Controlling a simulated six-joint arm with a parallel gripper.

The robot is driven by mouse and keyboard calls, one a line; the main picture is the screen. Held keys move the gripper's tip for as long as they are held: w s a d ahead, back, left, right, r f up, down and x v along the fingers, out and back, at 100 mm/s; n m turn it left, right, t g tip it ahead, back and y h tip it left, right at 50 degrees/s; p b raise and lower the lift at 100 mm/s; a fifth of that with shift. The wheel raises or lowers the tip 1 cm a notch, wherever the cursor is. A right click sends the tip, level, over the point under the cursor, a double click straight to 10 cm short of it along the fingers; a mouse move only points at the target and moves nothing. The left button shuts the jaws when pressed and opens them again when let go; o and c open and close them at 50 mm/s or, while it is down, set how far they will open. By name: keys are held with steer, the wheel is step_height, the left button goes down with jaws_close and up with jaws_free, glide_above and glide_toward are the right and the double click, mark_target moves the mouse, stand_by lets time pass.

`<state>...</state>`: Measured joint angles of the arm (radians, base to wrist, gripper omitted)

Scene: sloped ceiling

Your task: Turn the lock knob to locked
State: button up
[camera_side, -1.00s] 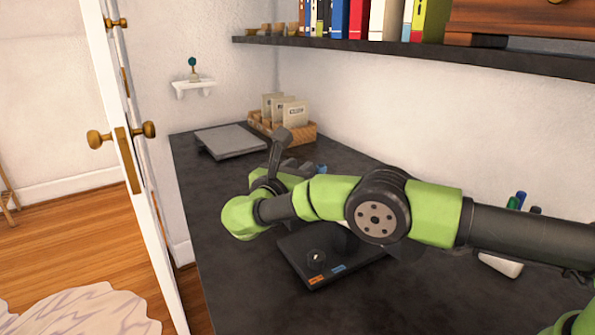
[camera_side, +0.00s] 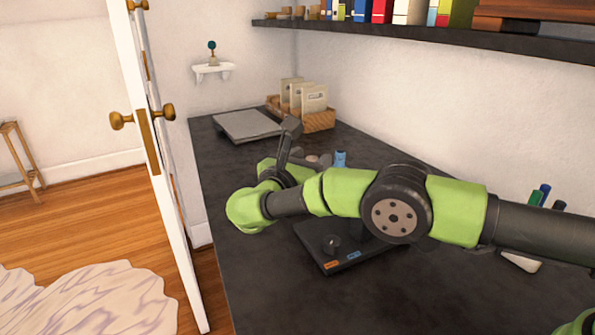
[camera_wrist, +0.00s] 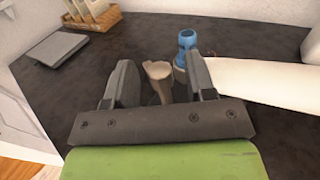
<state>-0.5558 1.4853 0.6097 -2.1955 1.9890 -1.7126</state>
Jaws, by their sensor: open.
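The lock knob (camera_side: 331,243) is a small dark round knob on a black panel (camera_side: 378,254) lying on the dark worktop. A light mark shows on the knob. An orange label (camera_side: 331,264) and a blue label (camera_side: 354,254) lie along the panel's front edge. My arm covers the panel's back part. My gripper (camera_wrist: 159,70) is open in the wrist view, its fingers on both sides of a beige cup-like object (camera_wrist: 158,72), apparently not touching it. The knob and panel are not seen in the wrist view.
A blue bottle (camera_wrist: 188,40) stands just beyond the right finger, and a white cylinder (camera_wrist: 262,76) lies right of it. A grey flat slab (camera_side: 248,126) and a wooden file box (camera_side: 318,120) are at the back. A shelf (camera_side: 430,48) overhangs the worktop.

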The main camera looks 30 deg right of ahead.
steer(key=v, duration=0.7)
stand_by(0.3)
steer(key=w+d+n+t+y, duration=0.1)
steer(key=d, duration=0.1)
steer(key=w+d+n+t+y, duration=0.1)
steer(key=w+d+t, duration=0.1)
steer(key=d, duration=0.1)
steer(key=w+d+n+t+y, duration=0.1)
steer(key=w+d, duration=0.1)
steer(key=d, duration=0.1)
steer(key=shift+w+d+f+t, duration=0.1)
steer(key=shift+d+t, duration=0.1)
steer(key=shift+t, duration=0.1)
stand_by(0.6)
steer(key=c, duration=0.9)
